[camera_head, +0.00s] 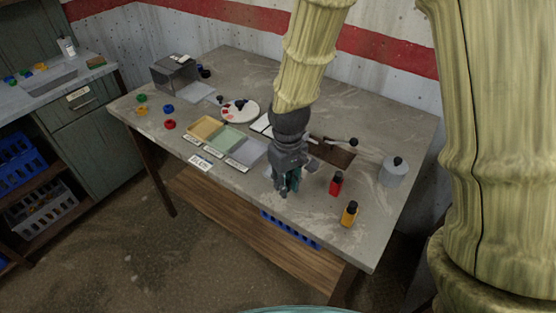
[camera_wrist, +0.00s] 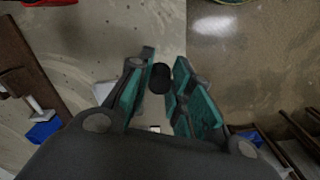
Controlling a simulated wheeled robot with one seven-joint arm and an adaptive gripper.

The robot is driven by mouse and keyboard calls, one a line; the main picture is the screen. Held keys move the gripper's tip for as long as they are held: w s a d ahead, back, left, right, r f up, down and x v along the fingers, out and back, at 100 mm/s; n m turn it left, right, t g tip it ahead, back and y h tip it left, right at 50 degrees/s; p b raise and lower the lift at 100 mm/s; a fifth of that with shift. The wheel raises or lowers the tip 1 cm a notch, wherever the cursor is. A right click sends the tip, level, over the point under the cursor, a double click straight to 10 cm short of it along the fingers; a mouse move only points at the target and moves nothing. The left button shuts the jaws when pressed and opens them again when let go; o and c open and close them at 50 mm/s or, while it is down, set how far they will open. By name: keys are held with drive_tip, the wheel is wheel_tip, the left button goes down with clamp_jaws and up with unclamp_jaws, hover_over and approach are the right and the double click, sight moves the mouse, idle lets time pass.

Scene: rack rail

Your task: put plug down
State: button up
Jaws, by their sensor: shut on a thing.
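My gripper (camera_head: 285,183) hangs near the front edge of the grey table (camera_head: 310,215), pointing down. Its teal fingers (camera_wrist: 160,82) are closed around a small black, rounded piece, which I take to be the plug (camera_wrist: 159,79). In the head view the fingers hide the plug. In the wrist view the table edge runs just right of the plug, with the floor beyond. I cannot tell whether the plug touches the tabletop.
A red bottle (camera_head: 336,185) and an amber bottle (camera_head: 350,214) stand right of my gripper. A grey canister (camera_head: 393,172) is farther right. Tan (camera_head: 205,128), green (camera_head: 228,138) and grey (camera_head: 248,152) trays lie left, near a round plate (camera_head: 238,111). A dark brown board (camera_head: 335,152) lies behind.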

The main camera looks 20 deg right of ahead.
drive_tip(key=w+p, duration=0.1)
drive_tip(key=w, duration=0.2)
drive_tip(key=w+d+p, duration=0.1)
drive_tip(key=w, duration=0.3)
drive_tip(key=w+d+f, duration=0.1)
drive_tip(key=w, duration=0.3)
drive_tip(key=shift+w+p, duration=0.1)
drive_tip(key=shift+p, duration=0.3)
drive_tip(key=shift+f+p, duration=0.7)
drive_tip(key=shift+f, duration=1.1)
drive_tip(key=shift+f, duration=0.15)
drive_tip(key=o, duration=0.7)
drive_tip(key=shift+o, duration=0.2)
wheel_tip(320, 180, up, 12)
drive_tip(key=b, duration=0.3)
